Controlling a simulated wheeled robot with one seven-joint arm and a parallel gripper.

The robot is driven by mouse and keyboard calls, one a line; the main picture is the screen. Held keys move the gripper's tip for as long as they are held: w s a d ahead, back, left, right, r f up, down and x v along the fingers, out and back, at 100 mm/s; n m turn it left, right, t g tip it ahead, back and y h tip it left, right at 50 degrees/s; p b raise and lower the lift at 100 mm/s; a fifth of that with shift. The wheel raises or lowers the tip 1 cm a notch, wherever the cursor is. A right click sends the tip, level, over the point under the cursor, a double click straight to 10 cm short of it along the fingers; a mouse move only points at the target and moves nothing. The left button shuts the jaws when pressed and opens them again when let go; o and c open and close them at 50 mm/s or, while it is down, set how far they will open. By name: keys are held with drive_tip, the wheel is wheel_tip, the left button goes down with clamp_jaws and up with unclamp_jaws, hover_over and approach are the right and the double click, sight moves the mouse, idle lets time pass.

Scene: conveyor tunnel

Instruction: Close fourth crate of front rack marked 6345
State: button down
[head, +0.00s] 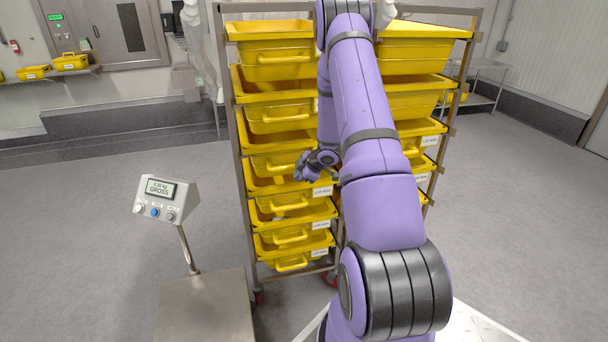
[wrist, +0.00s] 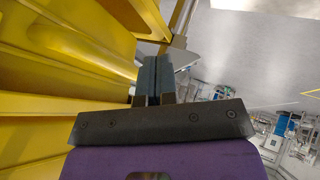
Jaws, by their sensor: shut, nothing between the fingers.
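The front rack (head: 239,165) is a metal frame with yellow crates stacked in two columns. The fourth crate down in the left column (head: 268,188) has a white label at its right; the label print is too small to read. I cannot tell how far this crate is pulled out. My gripper (head: 301,170) is in front of the left column, at about the height of the third and fourth crates. In the wrist view my gripper (wrist: 151,78) has its fingers together and empty, with yellow crate walls (wrist: 60,75) close at left. Contact cannot be told.
A scale with a display (head: 160,190) and a flat platform (head: 205,305) stands left of the rack. My purple arm covers the middle of the rack. A wall shelf with small yellow crates (head: 70,62) is at far left. Grey floor is open on both sides.

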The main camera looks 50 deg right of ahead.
drive_tip(key=v, duration=1)
drive_tip(key=a+r+m+h, duration=0.3)
drive_tip(key=a+r, duration=0.3)
drive_tip(key=r, duration=0.7)
drive_tip(key=a+r+m+h, duration=0.3)
drive_tip(key=a+r, duration=0.4)
drive_tip(key=r, duration=0.5)
drive_tip(key=s+a+r+m+g+y, duration=0.1)
drive_tip(key=s+a+r+m+y, duration=0.1)
drive_tip(key=s+a, duration=0.9)
drive_tip(key=s+a+r+m+g+y, duration=0.1)
drive_tip(key=s+a+r, duration=0.4)
drive_tip(key=s+a, duration=0.7)
drive_tip(key=shift+s+a+m+g+y, duration=0.4)
drive_tip(key=shift+s+m+y, duration=0.3)
drive_tip(key=shift+s+y, duration=0.3)
